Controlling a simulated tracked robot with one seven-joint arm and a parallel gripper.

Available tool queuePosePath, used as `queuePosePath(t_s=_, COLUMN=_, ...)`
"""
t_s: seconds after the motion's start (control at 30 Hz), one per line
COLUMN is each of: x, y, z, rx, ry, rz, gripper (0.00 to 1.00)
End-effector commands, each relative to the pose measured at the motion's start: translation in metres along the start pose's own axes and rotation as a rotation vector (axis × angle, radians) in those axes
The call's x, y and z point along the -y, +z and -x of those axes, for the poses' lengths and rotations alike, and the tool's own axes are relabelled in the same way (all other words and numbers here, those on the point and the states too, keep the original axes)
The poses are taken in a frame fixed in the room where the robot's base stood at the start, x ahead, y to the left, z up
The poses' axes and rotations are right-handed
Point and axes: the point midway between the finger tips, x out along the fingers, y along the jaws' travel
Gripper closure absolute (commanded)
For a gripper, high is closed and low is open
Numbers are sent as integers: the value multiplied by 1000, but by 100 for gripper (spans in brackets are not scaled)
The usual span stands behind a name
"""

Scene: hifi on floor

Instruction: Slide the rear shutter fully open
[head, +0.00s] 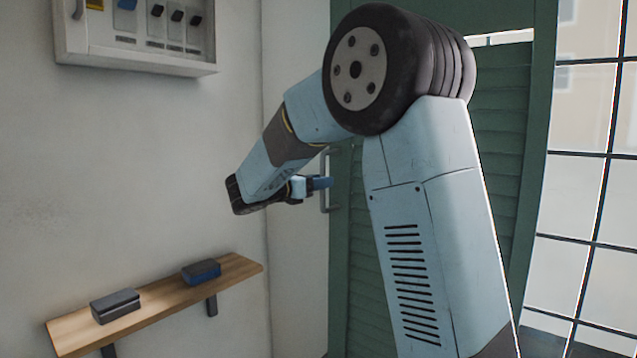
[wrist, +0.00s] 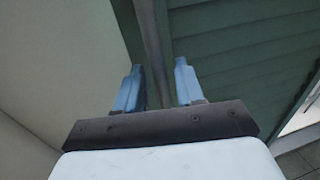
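The rear shutter (head: 503,150) is a dark green slatted panel behind my arm, its middle hidden by my arm. It also fills the upper right of the wrist view (wrist: 240,50). A grey vertical bar handle (head: 325,203) stands near its left edge. My gripper (head: 320,183) is at the handle's height, with its blue fingers close to it. In the wrist view my gripper (wrist: 158,82) has its two fingers apart, and the handle bar (wrist: 152,45) shows in the gap between them. I cannot tell whether either finger touches the bar.
A wooden shelf (head: 160,300) on the left wall holds two dark boxes (head: 115,305). A grey switch panel (head: 140,60) hangs above it. A gridded window (head: 590,190) is at the right. A bright gap (head: 500,38) shows above the shutter.

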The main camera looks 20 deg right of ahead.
Motion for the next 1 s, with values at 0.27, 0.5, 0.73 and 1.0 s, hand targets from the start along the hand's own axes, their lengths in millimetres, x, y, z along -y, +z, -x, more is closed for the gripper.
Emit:
queuePosePath(t_s=0.27, x=0, y=0, z=-17, rx=-1, ry=-1, rz=0, gripper=62)
queuePosePath(t_s=0.5, x=0, y=0, z=-17, rx=-1, ry=-1, rz=0, gripper=62)
queuePosePath(t_s=0.73, x=0, y=0, z=-17, rx=-1, ry=-1, rz=0, gripper=83)
queuePosePath(t_s=1.0, x=0, y=0, z=-17, rx=-1, ry=-1, rz=0, gripper=100)
